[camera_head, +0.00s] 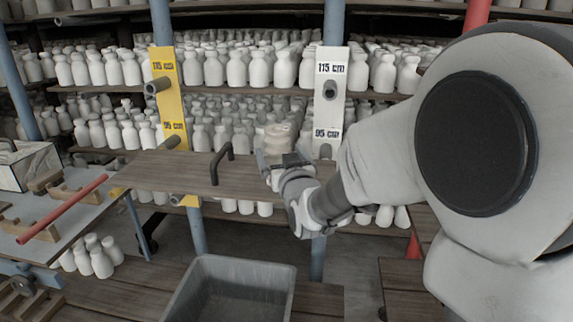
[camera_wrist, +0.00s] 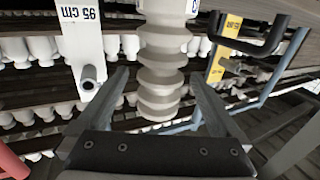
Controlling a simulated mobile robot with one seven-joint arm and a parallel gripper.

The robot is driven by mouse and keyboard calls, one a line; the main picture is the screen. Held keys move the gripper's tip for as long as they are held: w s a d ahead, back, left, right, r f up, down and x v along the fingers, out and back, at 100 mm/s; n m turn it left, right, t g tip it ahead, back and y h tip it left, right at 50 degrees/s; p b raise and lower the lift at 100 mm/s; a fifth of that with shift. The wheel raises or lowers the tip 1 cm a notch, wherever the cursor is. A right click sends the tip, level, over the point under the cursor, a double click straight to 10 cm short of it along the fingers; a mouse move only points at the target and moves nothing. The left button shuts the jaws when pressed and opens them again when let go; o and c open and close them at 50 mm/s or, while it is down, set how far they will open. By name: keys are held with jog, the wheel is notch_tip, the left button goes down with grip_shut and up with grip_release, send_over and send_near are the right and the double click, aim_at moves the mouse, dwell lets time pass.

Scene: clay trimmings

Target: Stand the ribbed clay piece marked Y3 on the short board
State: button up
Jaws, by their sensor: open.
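A pale ribbed clay piece (camera_wrist: 163,62) is in the wrist view, between the two fingers of my gripper (camera_wrist: 159,76). The fingers are open, with a gap visible on each side of it. A white label with a dark mark shows at its upper right, cut off by the frame edge and not readable. In the head view the cream piece (camera_head: 278,136) is upright just above my gripper (camera_head: 284,160); its lower part is hidden. A wooden board (camera_head: 185,172) with a black handle lies behind and left of my gripper. I cannot tell whether the piece rests on it.
A yellow post (camera_head: 168,95) and a white post (camera_head: 330,90) carry 115 cm and 95 cm marks and pegs. Shelves of white bottles fill the back. A grey bin (camera_head: 230,290) stands below. A red rod (camera_head: 62,208) lies on the left table.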

jog(key=s+d+f+g+h, duration=0.1)
jog(key=s+d+g, duration=0.3)
jog(key=s, duration=0.7)
jog(key=s+d+f+m+g+h, duration=0.1)
jog(key=s+d+g, duration=0.3)
jog(key=s, duration=0.7)
jog(key=s+d+f+m+g+h, duration=0.1)
jog(key=s+d+f+g, duration=0.2)
jog(key=s, duration=0.8)
jog(key=shift+d+g+h, duration=0.4)
jog(key=shift+d+g, duration=0.1)
jog(key=shift+d, duration=0.4)
notch_tip(320, 180, up, 16)
jog(key=p, duration=1.6)
jog(key=shift+w+r, duration=0.1)
